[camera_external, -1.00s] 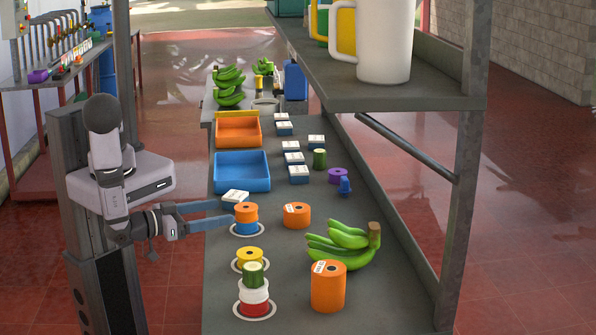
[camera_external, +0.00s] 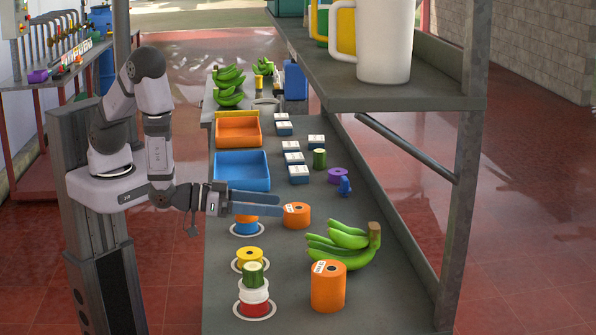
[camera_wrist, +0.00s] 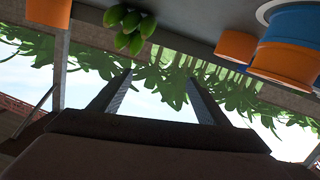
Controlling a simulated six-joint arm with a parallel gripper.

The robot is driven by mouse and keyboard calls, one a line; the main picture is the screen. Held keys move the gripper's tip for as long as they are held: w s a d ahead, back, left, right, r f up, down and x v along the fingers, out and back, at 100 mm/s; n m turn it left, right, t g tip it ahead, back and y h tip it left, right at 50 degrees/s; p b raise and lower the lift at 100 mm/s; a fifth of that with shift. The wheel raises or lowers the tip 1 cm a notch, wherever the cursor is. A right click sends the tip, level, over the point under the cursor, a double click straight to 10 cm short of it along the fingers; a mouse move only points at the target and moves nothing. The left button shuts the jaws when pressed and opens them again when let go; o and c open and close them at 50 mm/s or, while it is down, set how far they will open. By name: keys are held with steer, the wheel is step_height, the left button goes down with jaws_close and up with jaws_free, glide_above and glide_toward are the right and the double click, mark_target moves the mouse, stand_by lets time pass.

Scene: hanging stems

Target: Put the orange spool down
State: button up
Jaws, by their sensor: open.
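An orange spool (camera_external: 247,218) sits on a blue spool (camera_external: 246,229), which stands on a white ring on the table.
A yellow spool (camera_external: 250,255), a stack with a green piece (camera_external: 252,272) over white and red spools, a large orange roll (camera_external: 328,288) and bananas (camera_external: 340,245) stand nearer. Blue (camera_external: 242,170) and orange (camera_external: 238,130) bins lie beyond. A shelf (camera_external: 400,93) overhangs the right.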

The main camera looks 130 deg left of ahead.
steer(key=w+a+r+m+t+h, duration=0.2)
steer(key=a+r+m+t+h, duration=0.3)
steer(key=a+m+h, duration=0.35)
steer(key=s+d+f+m+g+h+p, duration=0.1)
steer(key=s+f+m+g+h, duration=0.2)
steer(key=s, duration=0.7)
steer(key=s+f+m+g+h, duration=0.1)
steer(key=s+m+h, duration=0.35)
steer(key=s, duration=0.55)
steer(key=shift+n, duration=0.5)
step_height(320, 180, down, 5)
steer(key=shift+w+d, duration=0.1)
steer(key=shift+d, duration=0.05)
steer(key=shift+p+x, duration=0.45)
steer(key=shift+x, duration=0.7)
steer(key=shift+w+d+r+p, duration=0.1)
steer(key=shift+w+d+p, duration=0.15)
steer(key=shift+w+p, duration=0.15)
steer(key=p+x, duration=0.1)
steer(key=x, duration=0.2)
steer(key=shift+w+d+r, duration=0.15)
steer(key=shift+w+d+f+p, duration=0.15)
steer(key=shift+w+f+p, duration=0.2)
steer(key=shift+w, duration=0.1)
